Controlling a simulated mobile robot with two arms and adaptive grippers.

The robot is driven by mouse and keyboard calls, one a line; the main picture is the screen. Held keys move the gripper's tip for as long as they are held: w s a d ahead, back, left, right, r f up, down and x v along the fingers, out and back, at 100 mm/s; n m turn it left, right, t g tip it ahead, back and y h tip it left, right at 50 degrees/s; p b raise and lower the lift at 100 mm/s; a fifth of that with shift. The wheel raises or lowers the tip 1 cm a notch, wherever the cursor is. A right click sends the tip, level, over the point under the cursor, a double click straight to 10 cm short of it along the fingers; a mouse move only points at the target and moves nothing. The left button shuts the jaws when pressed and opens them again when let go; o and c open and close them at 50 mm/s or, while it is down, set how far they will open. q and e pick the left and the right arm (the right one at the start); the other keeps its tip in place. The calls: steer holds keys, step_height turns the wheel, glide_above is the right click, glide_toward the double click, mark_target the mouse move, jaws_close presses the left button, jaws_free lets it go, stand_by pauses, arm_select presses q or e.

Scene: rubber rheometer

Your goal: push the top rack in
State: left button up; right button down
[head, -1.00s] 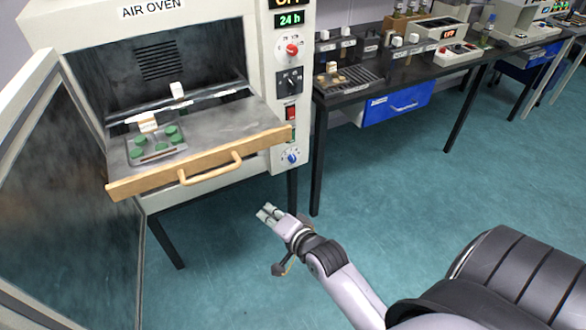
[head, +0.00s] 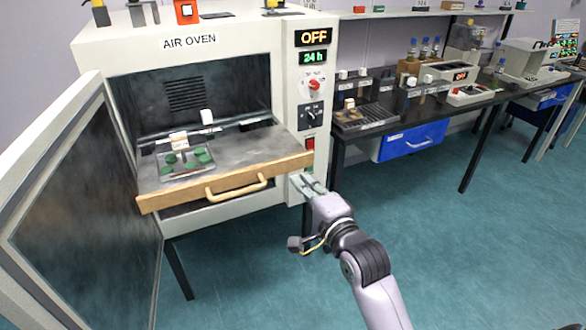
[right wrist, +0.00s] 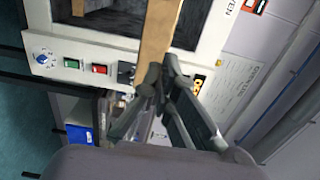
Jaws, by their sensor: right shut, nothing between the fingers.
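The top rack (head: 245,152) is a dark shelf pulled partly out of the air oven (head: 205,85). It has a wooden front bar (head: 180,199) and a wooden handle (head: 236,190). A small tray with green discs (head: 187,162) lies on it at the left. My right gripper (head: 308,184) is shut and empty, near the right end of the wooden bar and in front of the oven's control column. In the right wrist view, the fingers (right wrist: 158,88) show close to the wooden bar (right wrist: 157,35); whether they touch it is unclear. My left gripper is not in view.
The oven door (head: 85,195) stands open at the left. A small white-capped item (head: 207,117) stands toward the back of the rack. A bench with a blue drawer (head: 410,142) is at the right. The floor in front is clear.

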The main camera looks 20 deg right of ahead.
mark_target(288, 164)
steer(key=shift+w+a, duration=0.1)
steer(key=shift+w, duration=2.7)
